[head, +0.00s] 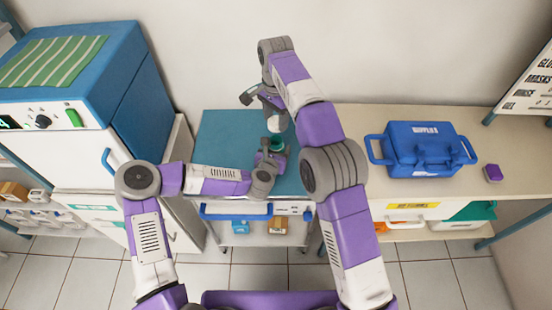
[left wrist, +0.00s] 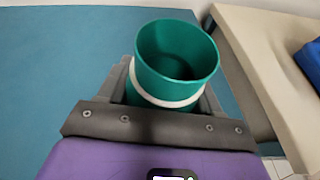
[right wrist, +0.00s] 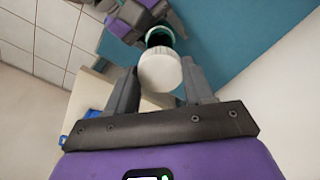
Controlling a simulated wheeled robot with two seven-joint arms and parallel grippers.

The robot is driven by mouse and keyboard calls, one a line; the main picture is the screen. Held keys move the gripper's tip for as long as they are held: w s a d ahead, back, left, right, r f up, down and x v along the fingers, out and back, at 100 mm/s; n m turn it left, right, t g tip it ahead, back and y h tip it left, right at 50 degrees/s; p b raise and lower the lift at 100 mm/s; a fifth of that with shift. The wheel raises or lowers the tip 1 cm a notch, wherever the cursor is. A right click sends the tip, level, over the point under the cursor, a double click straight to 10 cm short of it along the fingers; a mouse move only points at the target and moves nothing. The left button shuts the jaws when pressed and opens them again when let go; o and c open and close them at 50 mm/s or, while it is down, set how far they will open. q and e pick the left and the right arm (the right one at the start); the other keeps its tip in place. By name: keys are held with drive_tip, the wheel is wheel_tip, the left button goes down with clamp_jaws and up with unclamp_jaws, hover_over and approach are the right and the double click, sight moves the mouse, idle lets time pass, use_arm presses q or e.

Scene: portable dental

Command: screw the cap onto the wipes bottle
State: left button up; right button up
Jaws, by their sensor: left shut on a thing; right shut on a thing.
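The wipes bottle (left wrist: 165,62) is a green open-topped cylinder with a white band, and its dark inside shows in the left wrist view. My left gripper (head: 272,160) is shut around it, and in the head view the bottle (head: 277,142) stands over the blue-green cart top. The white round cap (right wrist: 160,71) is between the fingers of my right gripper (right wrist: 163,88), which is shut on it. In the head view the cap (head: 277,123) is just above the bottle's mouth. The cap is apart from the bottle; it does not show in the left wrist view.
The blue-green cart top (head: 222,130) is otherwise clear. A blue case (head: 420,165) and a small purple block (head: 493,173) rest on the beige counter (head: 362,120) at right. A blue-and-white cabinet (head: 142,110) stands close on the left. A wall is behind.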

sight(275, 130)
drive_tip(key=shift+a+f, duration=0.1)
drive_tip(key=shift+f, duration=2.4)
drive_tip(key=shift+f, duration=0.9)
drive_tip(key=shift+f, duration=0.55)
drive_tip(key=m, duration=0.6)
drive_tip(key=shift+m, duration=0.4)
drive_tip(key=o, duration=1)
